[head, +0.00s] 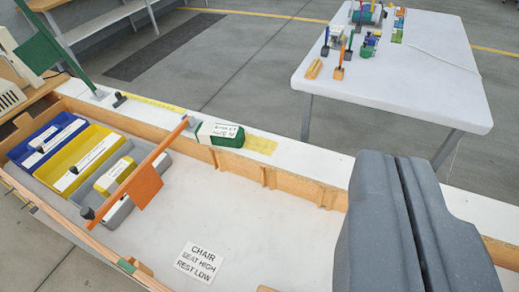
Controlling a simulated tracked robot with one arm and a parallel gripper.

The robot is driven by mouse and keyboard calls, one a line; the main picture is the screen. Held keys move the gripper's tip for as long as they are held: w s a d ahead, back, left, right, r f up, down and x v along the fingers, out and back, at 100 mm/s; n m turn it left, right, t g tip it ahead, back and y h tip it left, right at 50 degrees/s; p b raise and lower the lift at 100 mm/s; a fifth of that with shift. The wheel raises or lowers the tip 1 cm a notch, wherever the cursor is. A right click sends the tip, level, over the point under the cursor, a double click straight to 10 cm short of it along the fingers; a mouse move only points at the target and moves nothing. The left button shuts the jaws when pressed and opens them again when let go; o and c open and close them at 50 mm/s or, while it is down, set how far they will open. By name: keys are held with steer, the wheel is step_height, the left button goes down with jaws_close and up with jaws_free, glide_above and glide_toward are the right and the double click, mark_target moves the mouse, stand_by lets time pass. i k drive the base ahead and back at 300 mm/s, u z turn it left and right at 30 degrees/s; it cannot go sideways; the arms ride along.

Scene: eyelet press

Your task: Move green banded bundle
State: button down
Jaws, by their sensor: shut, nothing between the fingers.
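A green bundle (228,142) with a white printed band (218,130) around it lies on the white ledge (305,156) behind the tray, left of centre. A yellow patch on the ledge (261,145) shows just to its right. The print on the band is too small to read surely. My gripper (396,165) fills the right side as two large grey fingers pressed together along a dark seam. It is shut and empty, well to the right of the bundle and apart from it. It hides part of the tray and ledge.
A wooden-edged tray (290,182) has blue (32,144), yellow (72,165) and grey bins at left. An orange flag (139,188) on a bar stands over it; a green flag (40,48) stands behind. A white table (440,75) with small tools is at back right.

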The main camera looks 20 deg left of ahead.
mark_target(209, 133)
steer(key=z, duration=2)
steer(key=k, duration=1.25)
steer(key=u, duration=2.05)
steer(key=i, duration=1)
